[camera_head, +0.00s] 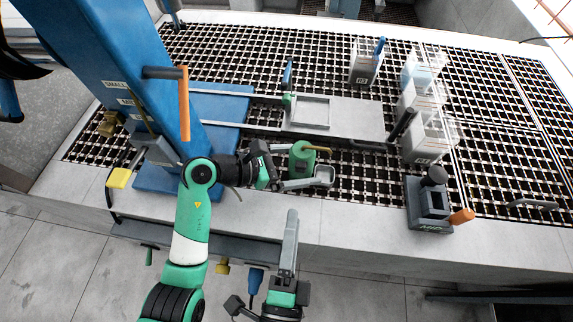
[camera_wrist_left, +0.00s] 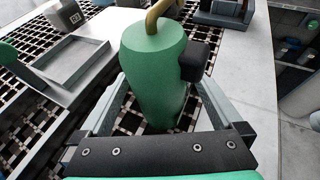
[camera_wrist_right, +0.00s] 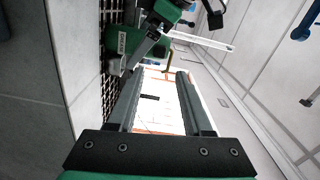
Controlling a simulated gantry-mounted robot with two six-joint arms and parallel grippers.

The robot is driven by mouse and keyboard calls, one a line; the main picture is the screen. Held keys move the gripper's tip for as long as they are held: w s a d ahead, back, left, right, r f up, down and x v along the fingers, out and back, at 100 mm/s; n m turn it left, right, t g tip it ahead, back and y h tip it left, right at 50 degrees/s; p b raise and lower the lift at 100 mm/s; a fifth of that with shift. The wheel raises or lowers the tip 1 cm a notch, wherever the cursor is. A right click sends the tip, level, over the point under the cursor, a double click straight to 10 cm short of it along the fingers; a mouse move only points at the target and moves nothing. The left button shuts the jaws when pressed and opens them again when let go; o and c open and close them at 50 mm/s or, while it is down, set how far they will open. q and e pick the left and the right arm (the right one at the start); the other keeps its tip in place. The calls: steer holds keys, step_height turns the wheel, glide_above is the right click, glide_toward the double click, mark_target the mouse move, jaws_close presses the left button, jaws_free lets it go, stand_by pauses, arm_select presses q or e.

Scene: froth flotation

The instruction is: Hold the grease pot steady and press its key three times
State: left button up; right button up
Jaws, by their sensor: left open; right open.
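The grease pot (camera_head: 302,158) is a green tapered pot with a bent brass spout, upright near the front edge of the grating. In the left wrist view the pot (camera_wrist_left: 152,80) stands between my left gripper's (camera_wrist_left: 155,105) open fingers, one on each side; I cannot tell if they touch it. Its black key (camera_wrist_left: 194,62) sticks out from the upper right side in that view. In the head view my left gripper (camera_head: 298,170) reaches the pot from the left. My right gripper (camera_head: 291,213) is open and empty in front of the bench edge, apart from the pot.
A small metal cup (camera_head: 325,174) sits just right of the pot. A grey tray plate (camera_head: 345,118) lies behind it. A grey block with a black knob and orange handle (camera_head: 430,204) stands at the right. A blue column (camera_head: 135,60) rises at the left.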

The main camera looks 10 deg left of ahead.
arm_select(q)
steer(key=c, duration=1.4)
steer(key=shift+c, duration=0.4)
arm_select(e)
jaws_close()
stand_by(0.6)
